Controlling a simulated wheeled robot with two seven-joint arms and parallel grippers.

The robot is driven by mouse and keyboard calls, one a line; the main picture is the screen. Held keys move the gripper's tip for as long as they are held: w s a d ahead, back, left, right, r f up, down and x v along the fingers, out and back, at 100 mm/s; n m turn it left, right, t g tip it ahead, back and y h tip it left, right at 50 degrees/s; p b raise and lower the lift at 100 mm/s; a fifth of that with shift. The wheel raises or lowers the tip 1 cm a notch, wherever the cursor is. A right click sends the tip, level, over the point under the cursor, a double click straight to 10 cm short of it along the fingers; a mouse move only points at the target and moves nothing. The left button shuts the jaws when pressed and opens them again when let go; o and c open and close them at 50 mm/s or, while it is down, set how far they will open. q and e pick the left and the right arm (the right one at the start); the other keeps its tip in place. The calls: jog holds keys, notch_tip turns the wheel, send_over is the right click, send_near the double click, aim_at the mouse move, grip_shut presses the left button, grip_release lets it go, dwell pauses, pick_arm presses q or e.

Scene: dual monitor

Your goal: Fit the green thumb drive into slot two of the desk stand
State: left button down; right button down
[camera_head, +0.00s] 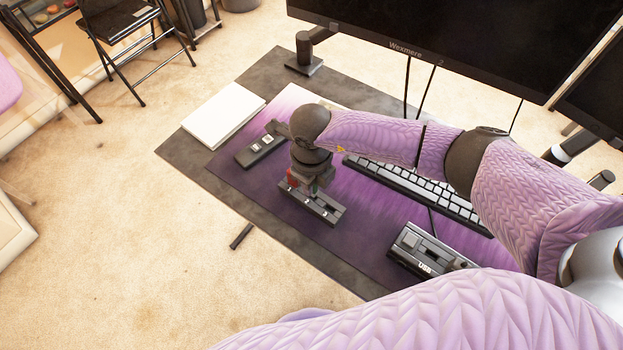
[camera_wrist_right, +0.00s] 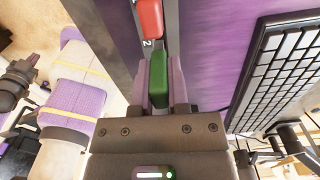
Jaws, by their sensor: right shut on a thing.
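My right gripper (camera_head: 318,190) is low over the desk stand (camera_head: 328,212), a dark narrow block on the purple mat. It is shut on the green thumb drive (camera_wrist_right: 159,80), which shows between its fingers in the right wrist view. The drive's far end is close to the stand's printed number 2 (camera_wrist_right: 147,43). I cannot tell whether its tip is inside the slot. A red drive (camera_wrist_right: 150,18) is at the stand just beyond the green one; a bit of red also shows beside my gripper in the head view.
A keyboard (camera_head: 420,188) lies right of the stand. A dark device marked USB (camera_head: 420,250) lies at the lower right, another dark device (camera_head: 262,148) at the upper left. A white book (camera_head: 223,115) is at the mat's far left. A monitor (camera_head: 450,40) stands behind.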

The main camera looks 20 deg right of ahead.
jog(key=shift+f, duration=0.1)
dwell(0.3)
jog(key=shift+f+b, duration=0.35)
jog(key=shift+f, duration=0.1)
jog(key=shift+f+b, duration=0.65)
jog(key=shift+f, duration=0.2)
jog(key=c, duration=0.6)
grip_release()
jog(key=shift+o, duration=0.3)
